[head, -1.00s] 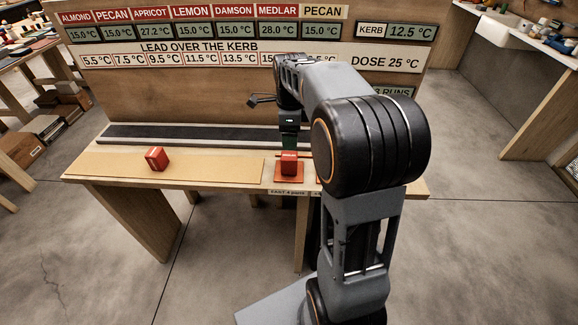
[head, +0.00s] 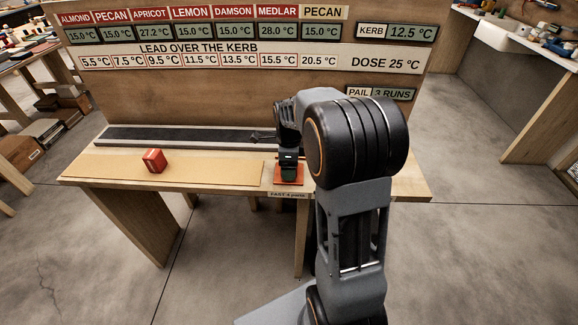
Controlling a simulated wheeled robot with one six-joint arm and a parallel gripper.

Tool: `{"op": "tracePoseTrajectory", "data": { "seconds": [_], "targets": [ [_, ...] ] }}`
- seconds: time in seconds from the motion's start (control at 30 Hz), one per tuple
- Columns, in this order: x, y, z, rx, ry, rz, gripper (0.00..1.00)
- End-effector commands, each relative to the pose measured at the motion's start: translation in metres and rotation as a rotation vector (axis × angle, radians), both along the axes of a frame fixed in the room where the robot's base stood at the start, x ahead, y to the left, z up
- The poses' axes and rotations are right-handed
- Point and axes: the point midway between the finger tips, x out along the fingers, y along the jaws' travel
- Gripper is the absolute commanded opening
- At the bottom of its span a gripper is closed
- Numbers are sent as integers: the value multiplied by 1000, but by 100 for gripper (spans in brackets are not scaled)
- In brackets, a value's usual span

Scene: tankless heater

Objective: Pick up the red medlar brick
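A red brick (head: 154,161) with a small pale marking lies tilted on the tan mat (head: 215,172) at the left of the bench. An orange-red square pad (head: 290,182) lies right of the mat. The second red brick, seen on this pad earlier, is now hidden by my gripper (head: 288,172). My gripper is lowered right at the pad, pointing down. Its fingers are too small and dark to show whether they are open or closed on that brick. I cannot read which brick is medlar.
A dark strip (head: 180,135) runs along the back of the bench. The board (head: 190,85) behind reads medlar 28.0 °C and apricot 27.2 °C, the kerb 12.5 °C. The bench right of the pad is partly hidden by my arm.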

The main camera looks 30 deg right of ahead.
Motion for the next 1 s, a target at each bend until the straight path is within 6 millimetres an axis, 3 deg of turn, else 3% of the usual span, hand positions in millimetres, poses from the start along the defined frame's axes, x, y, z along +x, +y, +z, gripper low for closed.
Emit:
{"op": "tracePoseTrajectory", "data": {
  "seconds": [0.27, 0.9, 1.0],
  "targets": [
    [0, 0, -2, 0, 0, 0, 74],
    [0, 0, -2, 0, -1, 0, 14],
    [0, 0, -1, -1, -2, 0, 14]
  ]
}}
